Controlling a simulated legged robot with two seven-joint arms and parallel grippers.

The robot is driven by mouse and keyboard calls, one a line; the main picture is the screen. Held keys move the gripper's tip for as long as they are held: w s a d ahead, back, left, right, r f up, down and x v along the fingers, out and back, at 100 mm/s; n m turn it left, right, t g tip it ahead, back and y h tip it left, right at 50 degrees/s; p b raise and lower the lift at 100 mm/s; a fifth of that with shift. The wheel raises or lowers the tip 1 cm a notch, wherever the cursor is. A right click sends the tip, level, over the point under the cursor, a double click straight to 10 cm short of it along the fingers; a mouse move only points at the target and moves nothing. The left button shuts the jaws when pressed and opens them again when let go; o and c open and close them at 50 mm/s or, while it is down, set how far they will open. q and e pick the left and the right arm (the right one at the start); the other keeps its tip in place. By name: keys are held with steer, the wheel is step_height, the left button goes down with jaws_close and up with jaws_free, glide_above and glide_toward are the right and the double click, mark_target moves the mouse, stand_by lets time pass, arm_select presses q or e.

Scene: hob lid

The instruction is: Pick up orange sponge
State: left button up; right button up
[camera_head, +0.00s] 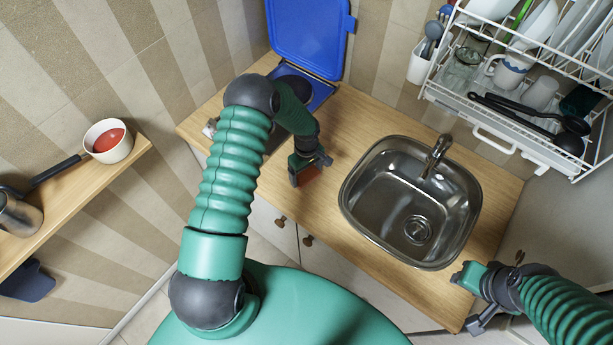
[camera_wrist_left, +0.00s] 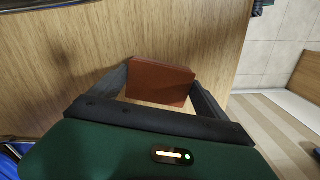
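The orange sponge (camera_head: 309,176) looks reddish-brown and is at the front edge of the wooden counter, left of the sink. My left gripper (camera_head: 309,170) is over it. In the left wrist view the sponge (camera_wrist_left: 160,82) sits between the two dark fingers (camera_wrist_left: 160,78), which meet its left and right sides. I cannot tell whether the sponge rests on the counter or hangs just above it. My right gripper (camera_head: 467,298) is at the counter's lower right edge, its fingers apart and empty.
A steel sink (camera_head: 410,205) with a tap (camera_head: 437,152) is set in the counter (camera_head: 345,125). A blue lid (camera_head: 308,35) stands open behind my left arm. A dish rack (camera_head: 520,140) hangs at upper right. A shelf (camera_head: 75,195) at left holds a pan (camera_head: 108,141).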

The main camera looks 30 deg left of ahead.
mark_target(305, 173)
arm_select(q)
steer(key=shift+s+a, duration=0.1)
steer(key=shift+a, duration=0.25)
steer(key=c, duration=0.5)
steer(key=shift+s+a+f, duration=0.1)
steer(key=shift+a, duration=0.15)
steer(key=shift+c, duration=0.5)
steer(key=shift+w+d+r+b, duration=0.2)
steer(key=shift+r+b, duration=0.3)
step_height(305, 173, up, 2)
steer(key=shift+r+b, duration=0.2)
steer(key=shift+b, duration=0.55)
steer(key=s+d+b, duration=0.1)
steer(key=s+d, duration=0.1)
steer(key=s, duration=0.2)
steer(key=s+d+r+b, duration=0.1)
steer(key=s+d+b, duration=0.1)
steer(key=s, duration=0.3)
steer(key=s+d+b, duration=0.1)
steer(key=s+d, duration=0.2)
steer(key=s, duration=0.2)
steer(key=shift+d+r, duration=0.3)
steer(key=shift+s+d+r, duration=0.1)
steer(key=shift+s, duration=0.05)
arm_select(e)
steer(key=s+x, duration=0.1)
steer(key=x, duration=0.5)
steer(key=shift+s+a+f, duration=0.3)
steer(key=shift+a+f, duration=0.15)
steer(key=shift+f, duration=0.05)
